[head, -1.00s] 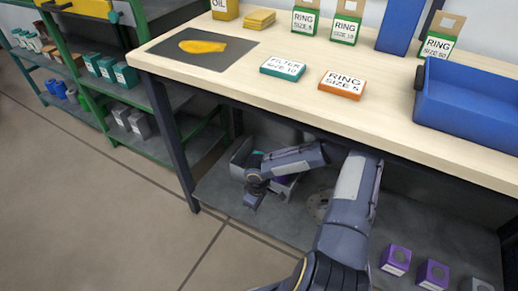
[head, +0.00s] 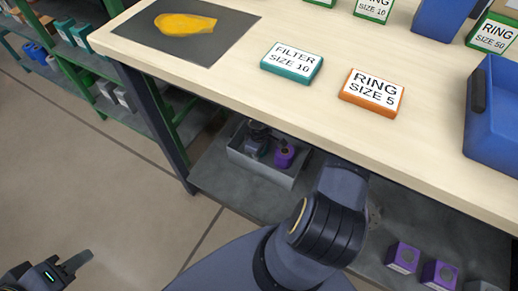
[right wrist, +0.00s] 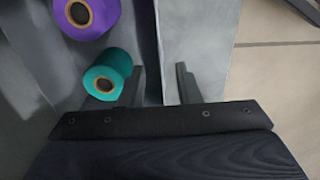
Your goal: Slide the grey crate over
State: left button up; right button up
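The grey crate (head: 262,172) stands on the low shelf under the table, with purple and dark items in it. My right gripper (head: 257,137) appears as a dark shape at the crate's far left part; the tabletop hides part of that arm. In the right wrist view my right gripper (right wrist: 162,85) is open, one finger on the inner side and one on the outer side of the crate wall (right wrist: 148,45). A purple spool (right wrist: 86,14) and a teal spool (right wrist: 108,74) lie inside. My left gripper (head: 72,268) is low at the left, over the floor, away from the crate.
The tabletop (head: 230,85) overhangs the low shelf (head: 222,190). Purple boxes (head: 403,257) stand on the shelf at the right. A dark table leg (head: 167,135) is left of the crate. A green rack (head: 95,75) stands further left. Open floor lies in front.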

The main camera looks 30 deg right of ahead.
aim_at(259, 163)
jog(key=shift+f+b, duration=1.3)
jog(key=shift+f, duration=2.6)
grip_shut()
